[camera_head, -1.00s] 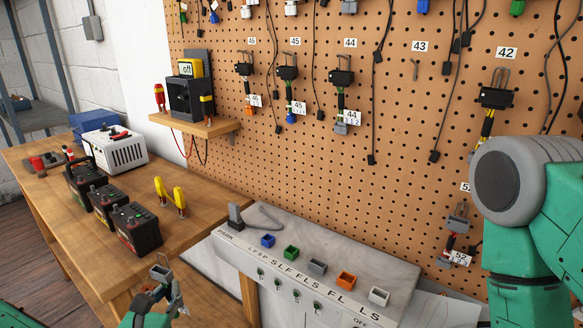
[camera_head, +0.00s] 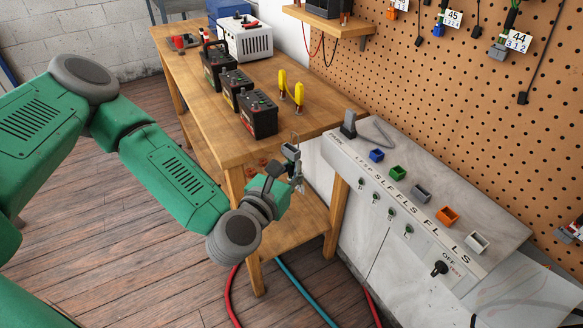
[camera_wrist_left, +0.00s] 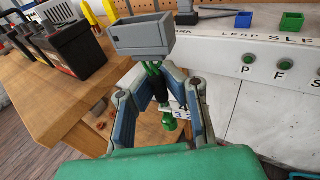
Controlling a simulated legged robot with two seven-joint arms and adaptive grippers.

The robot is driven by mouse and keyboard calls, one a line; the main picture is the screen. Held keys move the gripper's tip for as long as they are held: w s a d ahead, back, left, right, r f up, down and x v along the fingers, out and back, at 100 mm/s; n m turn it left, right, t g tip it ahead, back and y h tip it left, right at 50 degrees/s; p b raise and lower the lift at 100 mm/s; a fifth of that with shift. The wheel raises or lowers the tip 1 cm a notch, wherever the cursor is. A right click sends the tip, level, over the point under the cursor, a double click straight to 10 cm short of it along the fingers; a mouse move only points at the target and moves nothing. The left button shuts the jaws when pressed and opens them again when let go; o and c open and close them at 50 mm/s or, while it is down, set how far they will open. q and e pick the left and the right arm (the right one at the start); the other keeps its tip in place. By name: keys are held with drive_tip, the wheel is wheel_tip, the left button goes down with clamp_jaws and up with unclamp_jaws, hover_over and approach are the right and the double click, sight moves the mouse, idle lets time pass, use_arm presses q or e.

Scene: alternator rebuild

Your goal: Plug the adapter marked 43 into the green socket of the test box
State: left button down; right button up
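My left gripper (camera_head: 293,170) is shut on an adapter (camera_head: 291,153). In the left wrist view, the adapter (camera_wrist_left: 140,36) has a grey box-shaped connector pointing up and away, with a green cable part below it. Its white tag (camera_wrist_left: 181,114) is partly hidden; a 3 seems readable. The gripper fingers (camera_wrist_left: 157,78) close around the adapter below its connector. The test box (camera_head: 480,262) has a row of coloured sockets on top. Its green socket (camera_head: 397,172) is open and empty; it also shows in the left wrist view (camera_wrist_left: 291,21). The held adapter is left of the box, apart from it.
Blue (camera_head: 376,155), grey (camera_head: 421,193), orange (camera_head: 447,215) and white (camera_head: 477,242) sockets flank the green one. A grey lever (camera_head: 349,126) stands at the box's far end. Black batteries (camera_head: 259,113) and yellow-handled clamps (camera_head: 291,88) stand on the wooden bench (camera_head: 190,60). The pegboard (camera_head: 440,90) rises behind.

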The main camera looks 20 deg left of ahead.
use_arm(q)
drive_tip(key=w+d+r+m+h+p, duration=0.25)
drive_tip(key=w+d+r, duration=0.3)
drive_tip(key=d, duration=0.45)
wheel_tip(320, 180, up, 6)
drive_tip(key=h+p, duration=0.2)
drive_tip(key=p, duration=0.1)
hover_over(398, 173)
drive_tip(key=shift+g+y, duration=0.25)
drive_tip(key=shift+g, duration=0.15)
drive_tip(key=shift+d+f+b, duration=0.1)
drive_tip(key=shift+f+b, duration=1.45)
drive_tip(key=shift+f, duration=1)
drive_tip(key=shift+s, duration=0.1)
drive_tip(key=shift+f+b, duration=0.7)
drive_tip(key=shift+b, duration=0.55)
drive_tip(key=c, duration=1.6)
unclamp_jaws()
drive_tip(key=shift+c, duration=0.2)
